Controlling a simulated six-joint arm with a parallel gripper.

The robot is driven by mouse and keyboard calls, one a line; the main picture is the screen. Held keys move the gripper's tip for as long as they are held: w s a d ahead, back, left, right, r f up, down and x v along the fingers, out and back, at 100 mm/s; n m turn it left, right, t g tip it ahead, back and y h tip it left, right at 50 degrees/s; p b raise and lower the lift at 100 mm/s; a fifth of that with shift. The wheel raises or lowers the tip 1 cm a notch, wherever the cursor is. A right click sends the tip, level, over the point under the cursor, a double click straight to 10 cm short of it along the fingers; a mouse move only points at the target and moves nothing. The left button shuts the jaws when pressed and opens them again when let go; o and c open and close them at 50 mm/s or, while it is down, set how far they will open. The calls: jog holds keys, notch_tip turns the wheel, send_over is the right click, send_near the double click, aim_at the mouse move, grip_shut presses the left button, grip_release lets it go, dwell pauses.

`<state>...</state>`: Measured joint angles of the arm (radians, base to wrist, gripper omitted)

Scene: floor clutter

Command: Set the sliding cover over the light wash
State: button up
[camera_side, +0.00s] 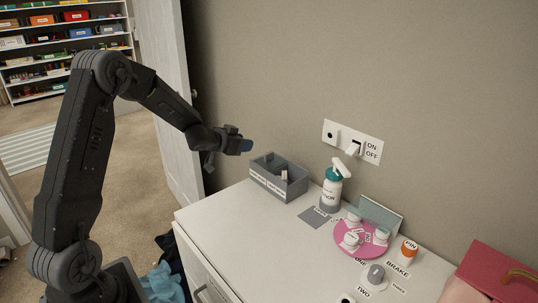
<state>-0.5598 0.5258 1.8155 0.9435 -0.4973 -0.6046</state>
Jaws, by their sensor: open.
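A grey open-topped box (279,190) stands at the back left of the white counter, against the wall. Its front carries white labels whose print is too small to read, so I cannot tell which part is the light wash. A small pale upright piece (284,175) shows inside it. I cannot tell whether this belongs to a sliding cover, and I cannot make out the cover's position. My gripper (246,146) is in the air above and left of the box, apart from it. The gap between its fingers is hard to see at this size.
Right of the box stand a pump bottle (331,190), a pink round tray (349,245) with white cups, an orange-capped jar (407,252), a grey knob (376,274) and a red box (496,275). A switch plate (340,140) is on the wall. The counter's front left is clear.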

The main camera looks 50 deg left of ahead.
aim_at(267, 153)
jog(key=shift+h, duration=0.8)
jog(key=w+f, duration=0.3)
jog(key=w, duration=0.1)
jog(key=w+a+f, duration=0.1)
jog(key=w+f, duration=0.2)
jog(key=w, duration=0.1)
jog(key=w+a+f, duration=0.1)
jog(key=w+f, duration=0.2)
jog(key=w, duration=0.2)
jog(key=shift+f, duration=0.35)
jog(key=shift+c, duration=0.4)
grip_shut()
jog(key=shift+d, duration=0.1)
